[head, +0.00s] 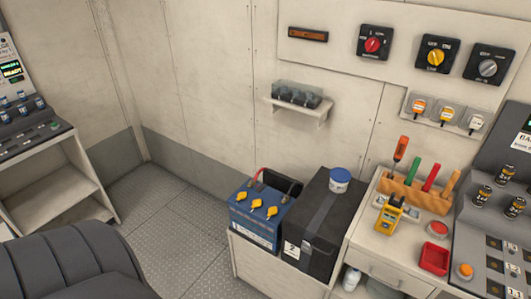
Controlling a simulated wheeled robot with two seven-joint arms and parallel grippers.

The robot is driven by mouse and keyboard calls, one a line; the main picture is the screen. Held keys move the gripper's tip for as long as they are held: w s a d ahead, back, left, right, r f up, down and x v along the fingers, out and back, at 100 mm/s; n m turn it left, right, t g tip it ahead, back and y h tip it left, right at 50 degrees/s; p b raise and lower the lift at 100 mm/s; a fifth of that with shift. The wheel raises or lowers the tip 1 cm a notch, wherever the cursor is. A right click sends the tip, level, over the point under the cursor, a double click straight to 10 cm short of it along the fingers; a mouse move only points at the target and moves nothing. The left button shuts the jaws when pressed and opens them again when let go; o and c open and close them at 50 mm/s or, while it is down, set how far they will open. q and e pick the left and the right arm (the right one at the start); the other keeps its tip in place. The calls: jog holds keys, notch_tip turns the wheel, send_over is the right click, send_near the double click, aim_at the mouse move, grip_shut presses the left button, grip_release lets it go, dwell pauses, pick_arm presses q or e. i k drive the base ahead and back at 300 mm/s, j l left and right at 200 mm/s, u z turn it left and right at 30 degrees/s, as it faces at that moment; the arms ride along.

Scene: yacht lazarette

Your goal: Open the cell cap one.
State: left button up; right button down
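A blue battery (255,229) stands in a light box near the middle, with a dark carry handle at its back. Three yellow cell caps sit in a row on its top: a left one (240,196), a middle one (256,204) and a right one (272,211). All three appear seated on the battery. I cannot read a number that tells which is cap one. Neither of my grippers is in view.
A black box (325,220) with a blue-lidded tub (340,180) stands close right of the battery. Further right is a bench with a tool rack (415,192) and a red tray (434,259). A dark padded seat (75,265) fills the lower left. Floor between is clear.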

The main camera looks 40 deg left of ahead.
aim_at(241, 195)
jog(key=u, duration=1.15)
